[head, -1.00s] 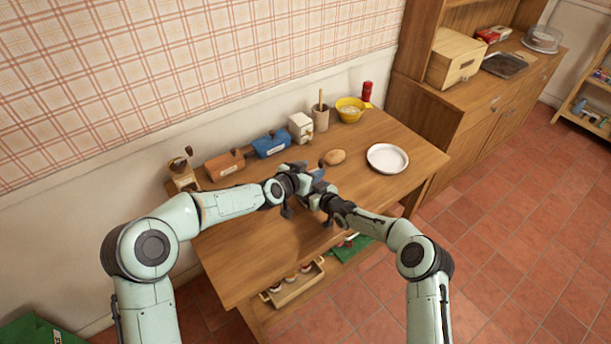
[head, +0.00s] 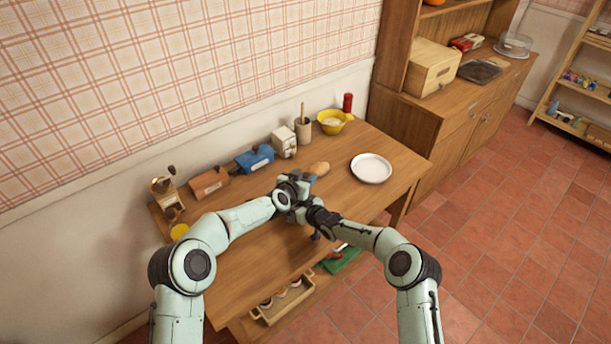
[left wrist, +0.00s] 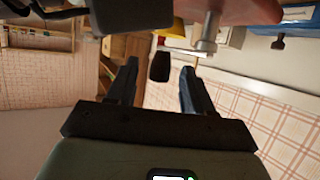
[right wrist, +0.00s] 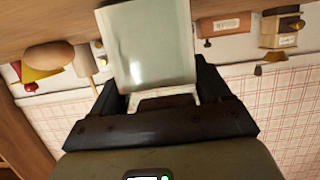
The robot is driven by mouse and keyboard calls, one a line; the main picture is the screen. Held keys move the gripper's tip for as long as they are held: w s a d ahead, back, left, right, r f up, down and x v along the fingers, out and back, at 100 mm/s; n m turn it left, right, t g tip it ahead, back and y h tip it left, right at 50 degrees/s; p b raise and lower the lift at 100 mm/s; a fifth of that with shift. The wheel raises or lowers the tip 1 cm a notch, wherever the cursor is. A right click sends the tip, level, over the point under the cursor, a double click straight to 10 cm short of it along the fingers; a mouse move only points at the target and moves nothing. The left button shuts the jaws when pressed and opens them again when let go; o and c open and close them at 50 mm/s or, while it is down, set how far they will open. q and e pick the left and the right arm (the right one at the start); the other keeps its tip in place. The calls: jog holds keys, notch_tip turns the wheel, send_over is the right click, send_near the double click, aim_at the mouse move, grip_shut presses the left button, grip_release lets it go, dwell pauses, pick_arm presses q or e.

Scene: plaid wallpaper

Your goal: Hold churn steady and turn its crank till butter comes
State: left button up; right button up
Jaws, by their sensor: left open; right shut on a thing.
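The churn shows best in the wrist views. Its pale, glassy jar (right wrist: 150,45) fills the gap between the fingers of my right gripper (right wrist: 155,82), which is shut on it. In the left wrist view its red top (left wrist: 240,10) shows at the upper edge, with a metal shaft (left wrist: 207,38). A black crank knob (left wrist: 160,68) lies between the open fingers of my left gripper (left wrist: 158,84), with a gap on both sides. In the head view both grippers meet over the table's middle, my left gripper (head: 302,186) and my wrists largely hiding the churn. I cannot see any butter.
On the wooden table (head: 250,275) stand a white plate (head: 371,168), a brown loaf-like thing (head: 319,168), a yellow bowl (head: 333,121), a crock (head: 303,128), a white box (head: 284,142), blue (head: 255,158) and orange-brown (head: 210,183) boxes, and a grinder (head: 166,190). The front left is clear.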

pick_arm(q)
jog(key=shift+x, duration=0.8)
